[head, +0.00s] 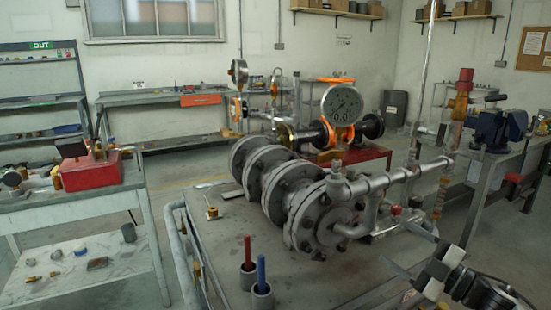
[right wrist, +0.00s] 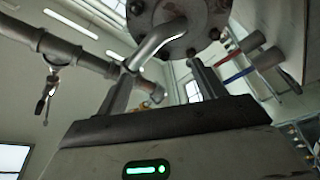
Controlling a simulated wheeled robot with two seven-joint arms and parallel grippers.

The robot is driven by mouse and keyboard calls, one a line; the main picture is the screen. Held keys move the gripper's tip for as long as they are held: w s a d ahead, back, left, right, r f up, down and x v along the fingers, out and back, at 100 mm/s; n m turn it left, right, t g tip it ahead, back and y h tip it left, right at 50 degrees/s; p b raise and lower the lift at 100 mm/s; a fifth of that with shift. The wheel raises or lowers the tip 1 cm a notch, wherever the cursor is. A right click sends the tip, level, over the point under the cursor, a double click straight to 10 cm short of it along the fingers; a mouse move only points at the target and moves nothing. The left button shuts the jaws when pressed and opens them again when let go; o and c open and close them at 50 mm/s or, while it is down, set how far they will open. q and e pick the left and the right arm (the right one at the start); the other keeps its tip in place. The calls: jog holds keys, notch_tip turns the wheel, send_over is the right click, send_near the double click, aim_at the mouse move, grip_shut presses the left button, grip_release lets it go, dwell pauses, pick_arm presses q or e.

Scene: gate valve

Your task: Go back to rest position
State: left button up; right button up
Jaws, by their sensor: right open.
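My right gripper (head: 407,252) is at the lower right of the head view, in front of the pipework and apart from it. Its fingers are spread, with nothing between them. In the right wrist view the two fingers (right wrist: 160,78) stand apart, with a bent grey pipe and a bolted flange behind them. The grey flanged valve assembly (head: 325,222) lies on the metal table (head: 205,250) in the middle of the head view. My left gripper is not in view.
A grey pipe (head: 385,181) runs close above my right gripper. Two cups with a red rod (head: 248,252) and a blue rod (head: 261,272) stand at the table's front. A cart with a red box (head: 92,173) is left. Floor shows between cart and table.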

jog(key=s+a+f+m+h, duration=0.4)
jog(key=s+a+f+m, duration=0.3)
jog(key=f, duration=0.3)
jog(key=s+a+f+m+g+h, duration=0.2)
jog(key=s+a+f+m, duration=0.2)
jog(key=s, duration=0.5)
jog(key=s+a+f+m+g+h, duration=0.2)
jog(key=s+a+f+m, duration=0.3)
jog(key=s, duration=0.4)
jog(key=shift+s+a+f+g+h, duration=0.3)
jog(key=shift+a+f+g, duration=0.2)
jog(key=shift+a+g, duration=0.1)
jog(key=shift+w, duration=0.1)
jog(key=shift+c, duration=0.3)
